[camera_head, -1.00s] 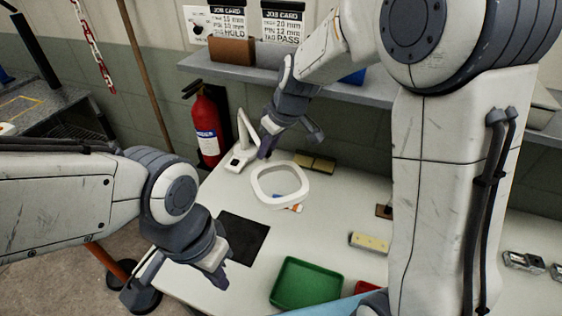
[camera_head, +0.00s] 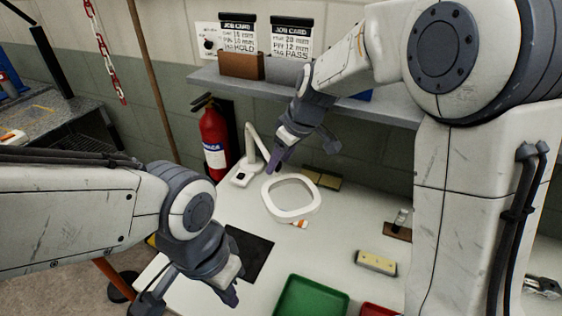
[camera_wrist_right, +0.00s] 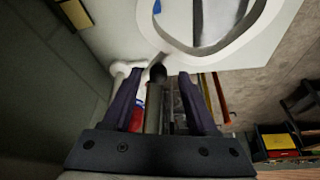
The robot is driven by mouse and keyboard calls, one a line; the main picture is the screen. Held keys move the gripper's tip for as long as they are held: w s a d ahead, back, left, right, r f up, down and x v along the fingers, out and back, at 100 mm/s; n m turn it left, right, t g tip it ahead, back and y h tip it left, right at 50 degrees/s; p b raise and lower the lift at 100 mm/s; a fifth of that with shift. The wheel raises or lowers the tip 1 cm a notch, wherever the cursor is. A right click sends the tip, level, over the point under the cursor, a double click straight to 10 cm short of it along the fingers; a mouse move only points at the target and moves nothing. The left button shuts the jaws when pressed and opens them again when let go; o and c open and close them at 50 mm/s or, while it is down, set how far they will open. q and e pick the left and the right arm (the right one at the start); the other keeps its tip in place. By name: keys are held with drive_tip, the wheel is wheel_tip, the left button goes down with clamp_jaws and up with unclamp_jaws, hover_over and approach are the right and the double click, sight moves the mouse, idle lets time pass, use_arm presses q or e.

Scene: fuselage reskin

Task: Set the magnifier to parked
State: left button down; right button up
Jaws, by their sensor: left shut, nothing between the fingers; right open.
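The magnifier is a white ring head (camera_head: 290,211) on a jointed white arm, with its base (camera_head: 243,173) at the back left of the bench. My right gripper (camera_head: 276,160) points down just behind the ring, beside the magnifier's arm. In the right wrist view the open right gripper (camera_wrist_right: 163,82) has a dark joint and grey post of the magnifier showing between its fingers; I cannot tell whether they touch. The ring (camera_wrist_right: 170,40) also shows above the fingers there. My left gripper (camera_head: 232,292) is shut and empty near the bench's front left.
A dark mat (camera_head: 250,255), green tray (camera_head: 312,298) and yellowish block (camera_head: 375,262) lie on the bench. A red fire extinguisher (camera_head: 214,140) stands behind its left end. A grey shelf (camera_head: 225,83) overhangs the back. Bare bench lies right of the ring.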

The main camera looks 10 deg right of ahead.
drive_tip(key=b, duration=0.3)
approach(316, 192)
drive_tip(key=x, duration=0.5)
